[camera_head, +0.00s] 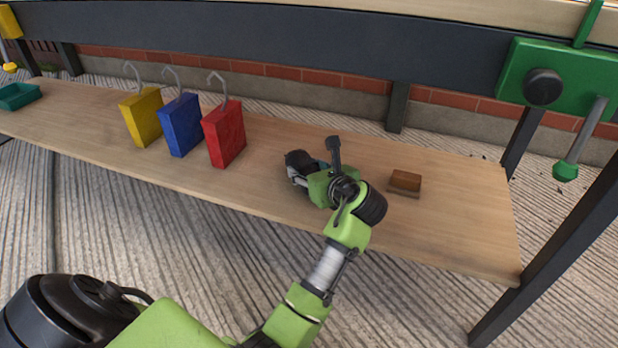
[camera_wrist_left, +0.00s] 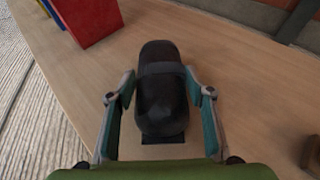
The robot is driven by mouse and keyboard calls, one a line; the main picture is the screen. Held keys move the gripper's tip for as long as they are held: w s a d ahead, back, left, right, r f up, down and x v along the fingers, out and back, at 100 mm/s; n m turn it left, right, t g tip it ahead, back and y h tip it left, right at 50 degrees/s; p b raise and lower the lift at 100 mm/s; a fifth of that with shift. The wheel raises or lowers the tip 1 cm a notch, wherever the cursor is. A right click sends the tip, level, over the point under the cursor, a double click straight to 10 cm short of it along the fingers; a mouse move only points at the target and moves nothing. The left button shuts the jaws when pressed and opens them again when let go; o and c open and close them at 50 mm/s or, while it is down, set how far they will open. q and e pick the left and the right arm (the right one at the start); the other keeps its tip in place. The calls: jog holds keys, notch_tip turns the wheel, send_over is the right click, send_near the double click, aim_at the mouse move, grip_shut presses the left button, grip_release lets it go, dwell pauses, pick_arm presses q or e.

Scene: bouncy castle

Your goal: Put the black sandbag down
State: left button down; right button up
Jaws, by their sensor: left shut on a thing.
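The black sandbag (camera_wrist_left: 162,90) is a dark rounded bag with a band across it. It lies between the teal-padded fingers of my left gripper (camera_wrist_left: 164,88), which is shut on it. In the head view my left gripper (camera_head: 308,170) is over the wooden bench, and the sandbag (camera_head: 297,160) shows only partly past the gripper. The bag is at or just above the bench top; I cannot tell whether it touches. My right gripper is not in view.
On the wooden bench (camera_head: 450,215) stand yellow (camera_head: 141,117), blue (camera_head: 180,125) and red (camera_head: 224,133) blocks with metal hooks, left of the gripper. A small brown block (camera_head: 405,181) lies to the right. A teal tray (camera_head: 18,96) sits far left. A dark beam (camera_head: 300,45) runs above.

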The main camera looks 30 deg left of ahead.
pick_arm(q)
jog(key=shift+r, duration=0.1)
dwell(0.3)
jog(key=c, duration=1.4)
grip_release()
jog(key=shift+f, duration=0.3)
jog(key=o, duration=0.4)
